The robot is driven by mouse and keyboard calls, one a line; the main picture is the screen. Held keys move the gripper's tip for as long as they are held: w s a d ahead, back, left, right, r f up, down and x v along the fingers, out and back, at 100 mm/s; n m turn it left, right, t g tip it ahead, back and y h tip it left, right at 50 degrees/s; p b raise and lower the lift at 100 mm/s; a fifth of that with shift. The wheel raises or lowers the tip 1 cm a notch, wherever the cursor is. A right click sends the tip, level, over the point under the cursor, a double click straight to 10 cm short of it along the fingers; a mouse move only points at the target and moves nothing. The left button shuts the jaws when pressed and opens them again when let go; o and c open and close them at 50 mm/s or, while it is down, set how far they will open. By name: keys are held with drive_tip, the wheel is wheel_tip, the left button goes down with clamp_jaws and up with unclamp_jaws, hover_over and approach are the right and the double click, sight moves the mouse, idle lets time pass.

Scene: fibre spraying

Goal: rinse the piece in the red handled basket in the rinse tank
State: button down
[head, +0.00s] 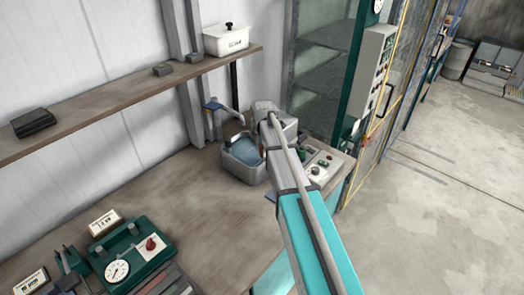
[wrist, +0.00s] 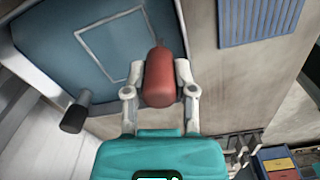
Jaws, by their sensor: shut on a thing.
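My gripper (wrist: 160,91) is shut on a red handle (wrist: 160,72) in the wrist view, one finger on each side of it. The basket under the handle and the piece in it cannot be made out. A grey tank (head: 245,170) with blue liquid stands on the bench in the head view, beside the end of my arm. In the wrist view its blue surface (wrist: 60,50) fills the upper left, behind the handle. A thin pale rectangular outline (wrist: 112,45) shows on that surface; whether it belongs to the basket is unclear.
A black-ended lever (wrist: 75,117) juts out near the tank's rim. A ribbed blue pad (wrist: 260,22) lies to the right. A control box (head: 318,172) stands right of the tank. A green device with a dial (head: 130,258) is at lower left. The bench middle (head: 170,195) is clear.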

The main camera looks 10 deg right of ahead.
drive_tip(key=shift+f, duration=0.35)
drive_tip(key=shift+r, duration=0.15)
drive_tip(key=shift+r+p, duration=0.95)
drive_tip(key=shift+r, duration=0.05)
drive_tip(key=shift+f, duration=0.2)
drive_tip(key=shift+f+b, duration=0.95)
drive_tip(key=shift+b, duration=0.2)
drive_tip(key=shift+r, duration=0.1)
drive_tip(key=shift+r+p, duration=1.05)
drive_tip(key=shift+p, duration=0.15)
drive_tip(key=shift+f, duration=0.15)
